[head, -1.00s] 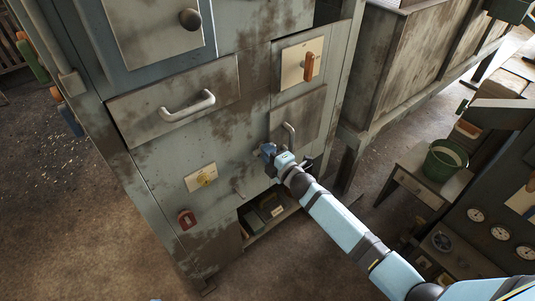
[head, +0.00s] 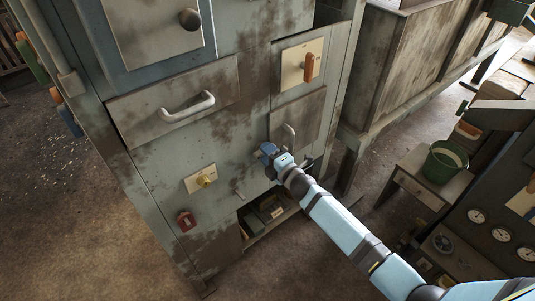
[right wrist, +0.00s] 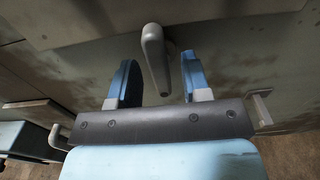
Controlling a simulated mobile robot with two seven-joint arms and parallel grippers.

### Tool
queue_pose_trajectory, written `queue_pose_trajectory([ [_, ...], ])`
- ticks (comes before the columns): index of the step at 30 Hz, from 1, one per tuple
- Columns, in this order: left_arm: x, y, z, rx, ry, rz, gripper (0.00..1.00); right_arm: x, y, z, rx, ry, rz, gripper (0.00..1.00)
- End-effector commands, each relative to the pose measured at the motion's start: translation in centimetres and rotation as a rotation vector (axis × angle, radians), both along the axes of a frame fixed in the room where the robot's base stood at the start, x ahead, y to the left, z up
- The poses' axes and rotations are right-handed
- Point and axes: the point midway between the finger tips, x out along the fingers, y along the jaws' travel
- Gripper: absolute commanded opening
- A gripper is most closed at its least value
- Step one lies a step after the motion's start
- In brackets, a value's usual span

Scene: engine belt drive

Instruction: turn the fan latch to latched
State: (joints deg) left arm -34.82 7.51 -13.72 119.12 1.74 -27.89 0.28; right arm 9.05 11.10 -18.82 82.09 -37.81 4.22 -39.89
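In the right wrist view a grey lever (right wrist: 154,60) hangs nearly upright from its pivot on the cabinet face. I take it to be the fan latch, though no label is legible. My right gripper (right wrist: 158,78) is open, with one blue finger on each side of the lever and a visible gap to both. How deep the lever sits between them is unclear. In the head view the right gripper (head: 268,152) is at the cabinet's lower front and covers what is behind it. A small grey lever (head: 240,191) shows to its lower left. My left gripper is out of view.
An open shelf (head: 265,215) lies below. A green bucket (head: 444,162) stands at right.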

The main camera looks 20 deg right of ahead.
Motion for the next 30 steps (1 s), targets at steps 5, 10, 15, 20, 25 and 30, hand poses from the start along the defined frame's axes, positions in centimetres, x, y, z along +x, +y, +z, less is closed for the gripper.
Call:
queue_pose_trajectory([
  [5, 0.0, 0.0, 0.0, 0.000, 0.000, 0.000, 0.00, -0.1, 0.0, 0.0, 0.001, 0.000, 0.000, 0.44],
  [10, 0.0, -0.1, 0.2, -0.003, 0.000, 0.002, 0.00, -1.6, -0.6, 0.0, 0.002, 0.002, -0.001, 0.44],
  [15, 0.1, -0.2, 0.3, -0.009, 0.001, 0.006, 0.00, -5.2, -1.8, -0.1, 0.001, 0.004, 0.000, 0.44],
  [20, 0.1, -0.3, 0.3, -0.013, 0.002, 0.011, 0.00, -8.7, -3.1, -0.1, 0.000, 0.003, 0.000, 0.44],
  [25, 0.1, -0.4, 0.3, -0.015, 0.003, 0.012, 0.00, -11.4, -4.2, -0.1, 0.000, 0.002, -0.001, 0.44],
  [30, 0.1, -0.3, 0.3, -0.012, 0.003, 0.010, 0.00, -12.8, -4.6, 0.0, 0.000, 0.001, 0.000, 0.44],
])
